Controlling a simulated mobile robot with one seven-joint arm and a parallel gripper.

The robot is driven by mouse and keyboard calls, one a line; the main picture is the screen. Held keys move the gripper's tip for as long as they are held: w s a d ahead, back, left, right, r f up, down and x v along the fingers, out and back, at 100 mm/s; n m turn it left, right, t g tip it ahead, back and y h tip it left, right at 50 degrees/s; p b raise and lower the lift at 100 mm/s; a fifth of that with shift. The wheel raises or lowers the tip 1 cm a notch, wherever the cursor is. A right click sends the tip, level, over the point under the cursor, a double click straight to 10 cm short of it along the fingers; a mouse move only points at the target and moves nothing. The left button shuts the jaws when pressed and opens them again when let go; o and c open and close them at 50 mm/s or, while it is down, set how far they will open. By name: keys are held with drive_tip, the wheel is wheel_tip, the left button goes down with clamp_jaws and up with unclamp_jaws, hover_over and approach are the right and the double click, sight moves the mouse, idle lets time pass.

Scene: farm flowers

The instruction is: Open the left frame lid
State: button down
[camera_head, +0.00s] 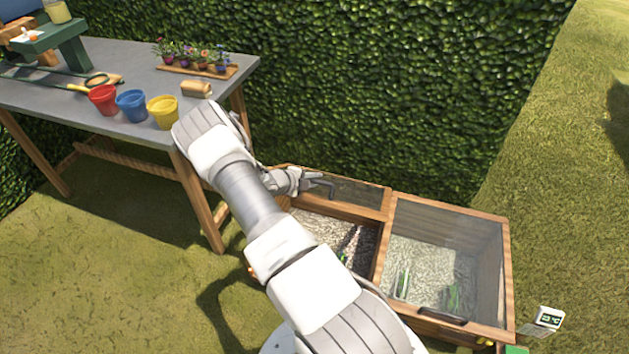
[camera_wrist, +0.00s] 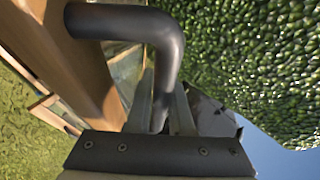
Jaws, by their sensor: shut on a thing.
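The left frame lid (camera_head: 355,190) is a wood-edged glass panel, raised and tilted up toward the hedge. My gripper (camera_head: 308,181) is shut on the lid's dark bent handle (camera_head: 327,185). In the wrist view the fingers of my gripper (camera_wrist: 172,105) close on one leg of the handle (camera_wrist: 125,22). The lid's wooden edge (camera_wrist: 75,65) is beside it. My arm hides part of the frame's left side.
The right frame lid (camera_head: 445,225) is down over its compartment, with its own dark handle (camera_head: 443,316). A table (camera_head: 60,75) with red, blue and yellow pots stands at left. The hedge (camera_head: 400,90) is close behind the frame. Open grass lies to the right.

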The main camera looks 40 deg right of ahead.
drive_tip(key=c, duration=0.8)
unclamp_jaws()
drive_tip(key=p+v, duration=0.3)
drive_tip(key=v, duration=1.4)
drive_tip(key=shift+a+r, duration=0.1)
drive_tip(key=shift+r, duration=0.1)
